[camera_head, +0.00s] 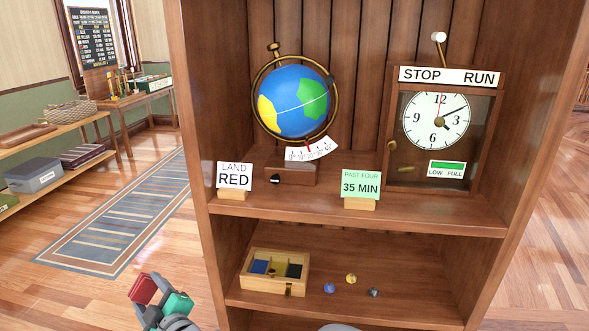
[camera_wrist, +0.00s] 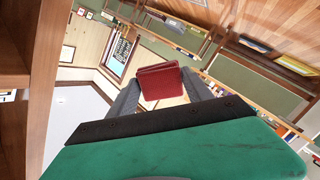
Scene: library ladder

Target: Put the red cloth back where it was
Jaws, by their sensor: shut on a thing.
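The red cloth (camera_head: 143,288) is a small folded square in the lower left of the head view. It also shows in the wrist view (camera_wrist: 160,82), between my two grey fingers. My gripper (camera_head: 149,299) is shut on it and holds it in the air to the left of the shelf unit, above the floor. Part of the cloth is hidden by the fingers.
The wooden shelf unit (camera_head: 214,262) bears a globe (camera_head: 293,101), a clock (camera_head: 436,121) and two sign cards. On its lower shelf are a divided wooden box (camera_head: 274,285) and several small balls. At left are a rug (camera_head: 125,215) and a low shelf with a basket (camera_head: 70,113).

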